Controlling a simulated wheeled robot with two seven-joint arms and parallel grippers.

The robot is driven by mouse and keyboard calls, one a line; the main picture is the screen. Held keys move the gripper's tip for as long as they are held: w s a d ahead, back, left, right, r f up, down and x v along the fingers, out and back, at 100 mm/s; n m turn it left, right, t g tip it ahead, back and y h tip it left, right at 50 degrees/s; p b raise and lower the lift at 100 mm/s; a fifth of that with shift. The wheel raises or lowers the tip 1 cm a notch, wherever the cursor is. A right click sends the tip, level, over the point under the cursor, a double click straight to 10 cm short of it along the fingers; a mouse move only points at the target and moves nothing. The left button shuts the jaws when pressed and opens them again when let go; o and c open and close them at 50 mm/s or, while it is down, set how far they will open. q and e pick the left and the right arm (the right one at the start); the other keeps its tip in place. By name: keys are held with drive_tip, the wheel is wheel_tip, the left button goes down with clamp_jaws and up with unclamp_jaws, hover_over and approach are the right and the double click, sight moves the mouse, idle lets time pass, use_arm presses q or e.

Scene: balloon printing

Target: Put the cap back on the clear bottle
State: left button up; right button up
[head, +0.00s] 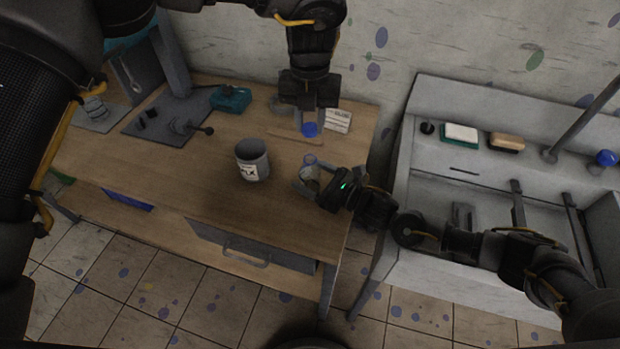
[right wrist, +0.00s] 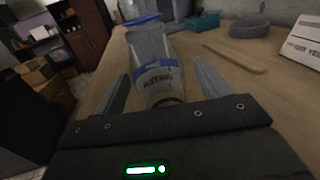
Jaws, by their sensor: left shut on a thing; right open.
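The clear bottle (head: 309,173) stands near the right end of the wooden table. My right gripper (head: 307,186) is open around it. In the right wrist view, the bottle (right wrist: 160,82) with its printed label is between the two spread fingers of the right gripper (right wrist: 162,92), with gaps at the sides. My left gripper (head: 310,119) points down behind the bottle, shut on the blue cap (head: 310,129). The cap is apart from the bottle, farther back.
A grey cup (head: 252,160) labelled MIX stands left of the bottle. A wooden stick (head: 285,136) and a white card (head: 338,120) lie at the back, and a teal box (head: 230,98) farther left. A sink unit (head: 430,155) stands at the right. The front of the tabletop is clear.

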drive_tip(key=c, duration=1.4)
use_arm(q)
drive_tip(key=shift+w+f, duration=0.1)
drive_tip(key=shift+f, duration=2.45)
use_arm(e)
drive_tip(key=shift+c, duration=0.3)
use_arm(q)
drive_tip(key=shift+f, duration=0.85)
drive_tip(key=shift+f, duration=0.6)
